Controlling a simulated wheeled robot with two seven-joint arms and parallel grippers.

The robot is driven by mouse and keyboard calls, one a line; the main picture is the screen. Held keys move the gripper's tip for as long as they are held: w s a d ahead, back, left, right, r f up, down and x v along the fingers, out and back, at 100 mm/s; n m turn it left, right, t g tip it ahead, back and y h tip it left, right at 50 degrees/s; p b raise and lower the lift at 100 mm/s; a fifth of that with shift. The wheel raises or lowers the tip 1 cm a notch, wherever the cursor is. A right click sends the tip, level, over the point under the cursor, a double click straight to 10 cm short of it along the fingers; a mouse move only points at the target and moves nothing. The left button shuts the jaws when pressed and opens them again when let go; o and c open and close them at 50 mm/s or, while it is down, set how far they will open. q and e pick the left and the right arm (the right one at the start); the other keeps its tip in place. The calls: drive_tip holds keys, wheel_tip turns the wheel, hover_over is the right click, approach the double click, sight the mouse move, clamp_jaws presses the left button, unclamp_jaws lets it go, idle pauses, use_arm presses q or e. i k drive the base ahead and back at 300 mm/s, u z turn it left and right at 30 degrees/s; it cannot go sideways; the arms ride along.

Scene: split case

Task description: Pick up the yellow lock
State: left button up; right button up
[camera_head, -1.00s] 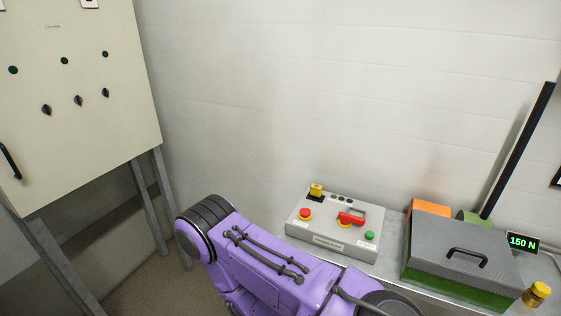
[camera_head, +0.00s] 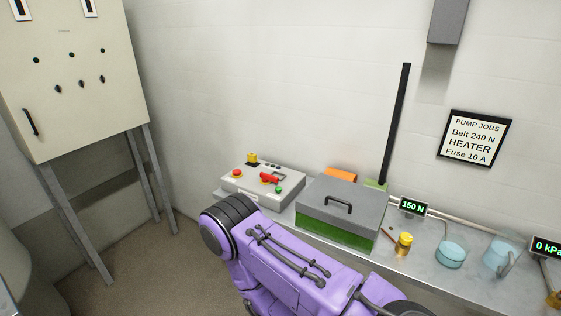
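A small yellow piece (camera_head: 252,158) stands on the back left of the grey control box (camera_head: 262,193). Another yellow piece (camera_head: 403,244), with a rounded top, stands on the bench right of the grey-lidded green case (camera_head: 345,206). I cannot tell for certain which of these is the yellow lock. A purple arm link of mine (camera_head: 285,262) fills the lower middle, in front of the bench. Neither of my grippers shows in the head view.
A red-handled switch (camera_head: 269,178) sits on the control box. Blue-topped containers (camera_head: 451,253) stand at the right of the bench. A 150 N display (camera_head: 413,207) is behind the yellow piece. A beige cabinet (camera_head: 75,75) on legs stands left.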

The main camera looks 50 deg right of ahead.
sight(251, 157)
drive_tip(key=k, duration=0.4)
drive_tip(key=z, duration=0.75)
